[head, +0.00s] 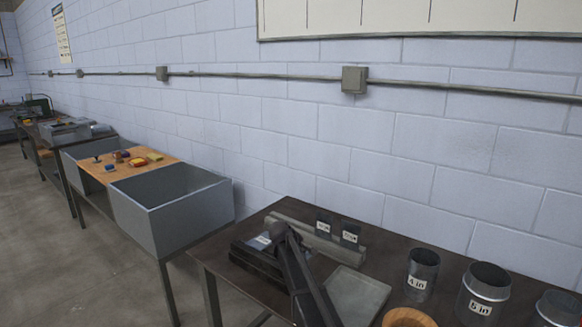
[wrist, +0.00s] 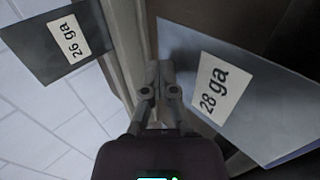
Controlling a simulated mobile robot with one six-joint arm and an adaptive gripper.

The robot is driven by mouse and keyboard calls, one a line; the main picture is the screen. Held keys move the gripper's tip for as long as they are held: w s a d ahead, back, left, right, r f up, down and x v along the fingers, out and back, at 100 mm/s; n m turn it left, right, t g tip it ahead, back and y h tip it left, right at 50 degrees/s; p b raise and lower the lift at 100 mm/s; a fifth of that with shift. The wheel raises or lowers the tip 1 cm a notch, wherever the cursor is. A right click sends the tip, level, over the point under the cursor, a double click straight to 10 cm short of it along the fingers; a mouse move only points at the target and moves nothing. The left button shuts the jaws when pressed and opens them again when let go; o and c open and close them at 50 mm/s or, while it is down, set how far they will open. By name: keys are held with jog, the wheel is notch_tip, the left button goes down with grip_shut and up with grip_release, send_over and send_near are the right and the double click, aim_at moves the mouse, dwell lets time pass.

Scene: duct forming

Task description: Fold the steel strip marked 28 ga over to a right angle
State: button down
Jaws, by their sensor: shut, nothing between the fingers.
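The strip marked 28 ga (wrist: 245,108) is a flat grey sheet with a white label. It fills the right of the wrist view, and I see no fold in it. My gripper (wrist: 158,68) is shut and empty, its fingertips beside the strip's left edge; I cannot tell whether they touch. In the head view my arm hides the gripper. Two upright labelled sheets, one at left (head: 323,223) and one at right (head: 350,235), stand behind my arm there; their labels are too small to tell apart.
A second sheet, marked 26 ga (wrist: 38,52), is at the wrist view's left. Grey bins (head: 180,220) stand left.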

jog(key=shift+f, duration=0.2)
dwell(0.3)
jog(key=shift+f+b, duration=0.3)
jog(key=shift+b, duration=0.15)
jog(key=shift+w+r+p, duration=0.1)
jog(key=shift+r+p, duration=4)
jog(key=shift+p, duration=0.05)
jog(key=shift+d, duration=0.1)
jog(key=s+d+f+m+g+y, duration=0.1)
jog(key=s+d+m+g, duration=0.1)
jog(key=s, duration=1.1)
jog(key=s+d+f+m+g+y, duration=0.2)
jog(key=s+d+m, duration=0.3)
jog(key=s, duration=0.8)
jog(key=s+d+f+m+g+y, duration=0.2)
jog(key=s+d, duration=0.3)
jog(key=s, duration=0.8)
jog(key=shift+s+d+m+g, duration=0.3)
jog(key=shift+m+g, duration=0.1)
jog(key=shift+m, duration=0.3)
